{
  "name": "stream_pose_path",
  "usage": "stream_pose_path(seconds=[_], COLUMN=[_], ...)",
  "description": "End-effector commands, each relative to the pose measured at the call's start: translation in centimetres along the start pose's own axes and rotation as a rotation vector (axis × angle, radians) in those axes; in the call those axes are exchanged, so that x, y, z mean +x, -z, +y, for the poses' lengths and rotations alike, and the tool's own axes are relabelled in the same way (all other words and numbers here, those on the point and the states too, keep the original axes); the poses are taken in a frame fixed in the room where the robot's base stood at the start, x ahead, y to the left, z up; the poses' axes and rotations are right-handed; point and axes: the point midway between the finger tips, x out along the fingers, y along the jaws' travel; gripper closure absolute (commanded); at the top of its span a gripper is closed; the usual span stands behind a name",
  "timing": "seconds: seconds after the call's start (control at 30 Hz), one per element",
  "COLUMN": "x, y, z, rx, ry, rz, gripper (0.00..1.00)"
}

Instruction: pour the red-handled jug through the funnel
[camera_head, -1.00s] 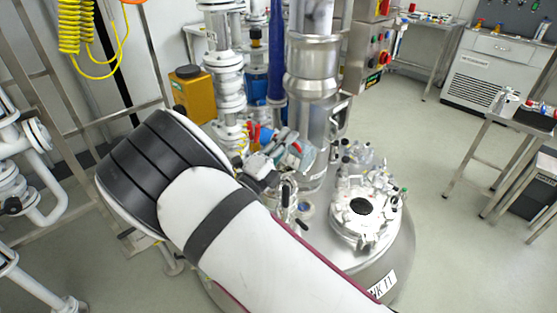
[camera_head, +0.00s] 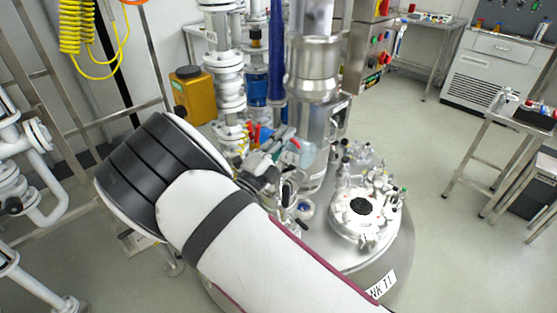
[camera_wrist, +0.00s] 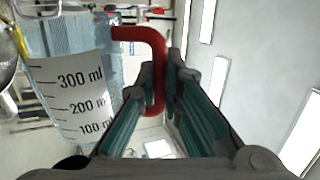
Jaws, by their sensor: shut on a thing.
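My gripper (camera_wrist: 165,85) is shut on the red handle (camera_wrist: 157,70) of a clear jug in the wrist view. The jug (camera_wrist: 75,85) has black marks reading 300, 200 and 100 ml. It looks tipped, as the room behind is turned on its side. In the head view the jug (camera_head: 301,150) is small and pale blue, beside the steel column above the tank lid; my gripper (camera_head: 270,168) is just left of it. No funnel is clear; a rounded glassy edge (camera_wrist: 8,55) beside the jug in the wrist view could be one. I cannot tell the liquid level.
The steel tank (camera_head: 385,262) has a flanged port (camera_head: 362,207) with a dark opening and clamps. A steel column (camera_head: 313,75) and white pipework (camera_head: 227,80) stand close behind the jug. A control box (camera_head: 369,60) is behind. Open floor lies to the right.

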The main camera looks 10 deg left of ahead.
Motion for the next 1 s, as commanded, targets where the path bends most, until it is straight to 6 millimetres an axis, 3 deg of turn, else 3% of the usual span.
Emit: stream_pose_path(seconds=[0.57,1.0], x=[0.2,0.4], y=[-1.1,-4.0], z=[-0.5,-1.1], rx=[-0.098,-0.347], ry=[0.003,0.005], rz=[-0.037,-0.129], gripper=[1.00,1.00])
